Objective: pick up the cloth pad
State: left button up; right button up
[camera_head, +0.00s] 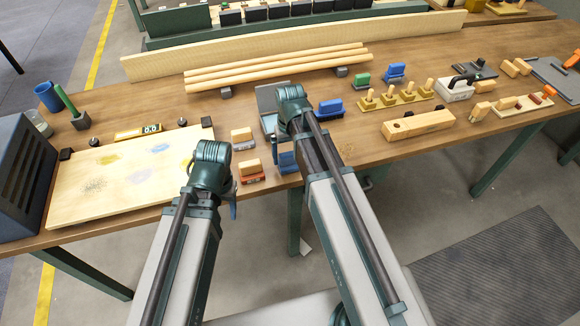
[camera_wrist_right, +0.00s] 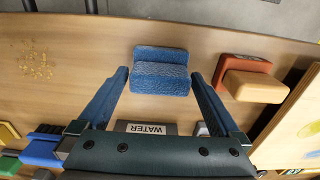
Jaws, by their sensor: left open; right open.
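The cloth pad, a blue ribbed block, lies on the wooden bench in the right wrist view (camera_wrist_right: 160,72). In the head view a blue piece of it (camera_head: 288,161) shows beside my right wrist. My right gripper (camera_wrist_right: 158,76) is open, with one finger on each side of the pad. I cannot tell whether the fingers touch it. My left gripper (camera_head: 232,205) is over the front edge of the bench, left of the pad. Its fingers are mostly hidden by its wrist.
A red-based wooden block (camera_wrist_right: 252,80) lies close beside the pad. A pale board (camera_head: 130,170) lies at the left. A wooden block with holes (camera_head: 418,124) lies to the right.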

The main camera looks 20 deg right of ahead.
aim_at(290, 153)
jog(key=shift+f, duration=0.65)
pick_arm(q)
jog(key=shift+f, duration=0.6)
pick_arm(e)
jog(key=shift+r, duration=0.1)
jog(key=c, duration=1)
pick_arm(q)
jog(key=shift+r, duration=0.1)
pick_arm(e)
jog(key=shift+r, duration=0.1)
notch_tip(290, 153, up, 10)
jog(key=p, duration=0.9)
jog(key=shift+p, duration=0.4)
pick_arm(q)
notch_tip(290, 153, up, 10)
